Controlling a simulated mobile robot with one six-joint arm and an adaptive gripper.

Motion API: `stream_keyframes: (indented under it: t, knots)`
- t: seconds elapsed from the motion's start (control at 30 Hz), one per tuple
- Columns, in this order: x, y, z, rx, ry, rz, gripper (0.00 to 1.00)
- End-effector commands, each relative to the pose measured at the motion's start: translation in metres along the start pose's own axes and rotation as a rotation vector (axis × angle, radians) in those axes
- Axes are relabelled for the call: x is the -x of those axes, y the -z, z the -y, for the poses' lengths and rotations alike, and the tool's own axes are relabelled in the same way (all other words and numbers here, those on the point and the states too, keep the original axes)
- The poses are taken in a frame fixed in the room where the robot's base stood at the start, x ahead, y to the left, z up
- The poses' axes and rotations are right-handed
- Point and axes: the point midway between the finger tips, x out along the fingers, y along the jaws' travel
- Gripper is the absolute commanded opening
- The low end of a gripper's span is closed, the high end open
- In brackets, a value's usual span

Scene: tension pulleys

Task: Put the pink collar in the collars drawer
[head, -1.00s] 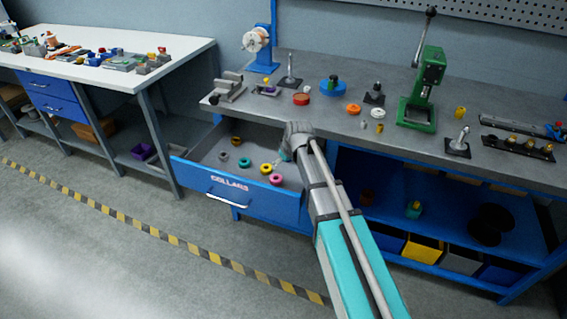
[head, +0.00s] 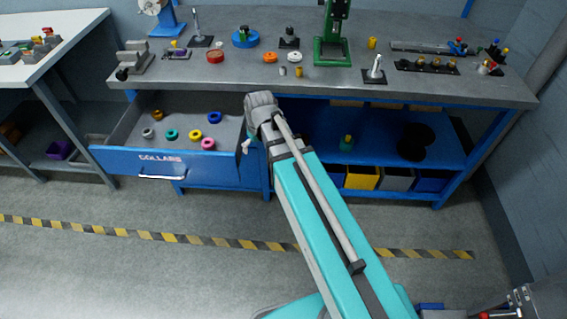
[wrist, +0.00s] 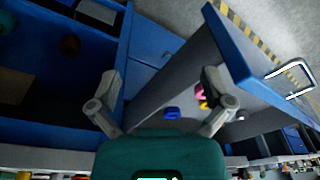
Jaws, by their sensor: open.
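The collars drawer (head: 117,160) is pulled open under the left part of the grey bench, its label facing out. The pink collar (head: 208,143) lies inside it, near the front right. It also shows partly in the wrist view (wrist: 200,92), beyond the right finger. My gripper (wrist: 160,88) is open with nothing between its fingers. It hangs by the drawer's right end, and in the head view my arm mostly hides it.
Yellow (head: 195,135), blue (head: 214,117), teal (head: 171,134), grey (head: 147,132) and brown (head: 157,114) collars share the drawer. The bench top (head: 440,92) holds a green press (head: 332,45) and small parts. Blue shelving with bins (head: 362,177) stands right of the drawer.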

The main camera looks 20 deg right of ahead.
Motion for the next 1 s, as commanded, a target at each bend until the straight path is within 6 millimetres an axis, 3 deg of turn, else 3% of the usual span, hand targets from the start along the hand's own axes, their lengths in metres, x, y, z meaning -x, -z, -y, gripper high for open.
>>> stream_keyframes:
  t: [0.03,0.1,0.2,0.3,1.0]
  knots:
    - [0.004,-0.032,-0.009,-0.057,-0.013,0.029,1.00]
    - [0.008,-0.059,-0.019,-0.132,-0.029,0.066,1.00]
    - [0.012,-0.088,-0.029,-0.215,-0.048,0.107,1.00]
    - [0.015,-0.104,-0.034,-0.263,-0.061,0.132,1.00]
    - [0.015,-0.107,-0.036,-0.280,-0.065,0.141,1.00]
